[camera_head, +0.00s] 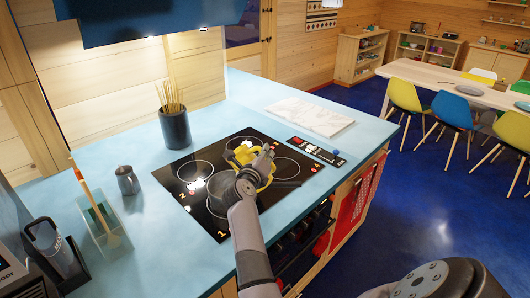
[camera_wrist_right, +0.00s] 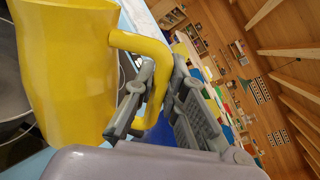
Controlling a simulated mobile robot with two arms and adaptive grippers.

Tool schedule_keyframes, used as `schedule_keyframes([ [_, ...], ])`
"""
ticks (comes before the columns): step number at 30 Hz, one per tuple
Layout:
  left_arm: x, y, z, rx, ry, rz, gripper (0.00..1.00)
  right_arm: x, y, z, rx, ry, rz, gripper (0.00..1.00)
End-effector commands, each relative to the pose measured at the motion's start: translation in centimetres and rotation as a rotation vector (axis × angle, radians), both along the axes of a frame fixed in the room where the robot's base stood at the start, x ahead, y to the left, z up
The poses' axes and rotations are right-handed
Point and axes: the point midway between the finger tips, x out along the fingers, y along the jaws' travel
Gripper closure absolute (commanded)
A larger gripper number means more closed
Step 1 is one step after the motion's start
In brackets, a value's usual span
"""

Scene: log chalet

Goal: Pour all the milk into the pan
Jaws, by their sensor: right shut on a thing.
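A yellow jug (camera_head: 245,155) is in my right gripper (camera_head: 262,172), above the cooktop. In the right wrist view the yellow jug (camera_wrist_right: 66,65) is large at the left, and the fingers of my right gripper (camera_wrist_right: 160,105) are shut around its yellow handle. A grey pan (camera_head: 222,186) sits on the black cooktop under and beside the jug, partly hidden by my arm and gripper. Part of a grey round vessel, likely the pan (camera_wrist_right: 10,80), shows at the left edge of the wrist view. No milk can be seen in either view. My left gripper is out of view.
The black cooktop (camera_head: 195,160) lies in a light blue counter. A dark utensil holder (camera_head: 174,128), a small grey pot (camera_head: 127,180) and a clear container (camera_head: 103,232) stand on the left. A white marbled board (camera_head: 310,116) lies behind right.

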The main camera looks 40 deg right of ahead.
Motion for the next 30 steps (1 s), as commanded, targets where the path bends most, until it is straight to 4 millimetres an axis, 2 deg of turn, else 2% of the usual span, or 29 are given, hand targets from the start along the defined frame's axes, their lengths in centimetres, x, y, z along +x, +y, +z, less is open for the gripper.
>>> schedule_keyframes([
  [1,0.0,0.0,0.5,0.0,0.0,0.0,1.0,0.1,0.0,0.7,-0.01,0.005,0.001,1.0],
  [6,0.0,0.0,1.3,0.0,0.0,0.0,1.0,0.3,0.1,0.8,-0.028,0.043,0.001,1.0],
  [27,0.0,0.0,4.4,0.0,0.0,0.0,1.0,2.1,0.9,0.5,-0.152,0.307,0.001,1.0],
  [30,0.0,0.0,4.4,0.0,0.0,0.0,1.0,2.4,1.1,0.2,-0.172,0.349,0.001,1.0],
])
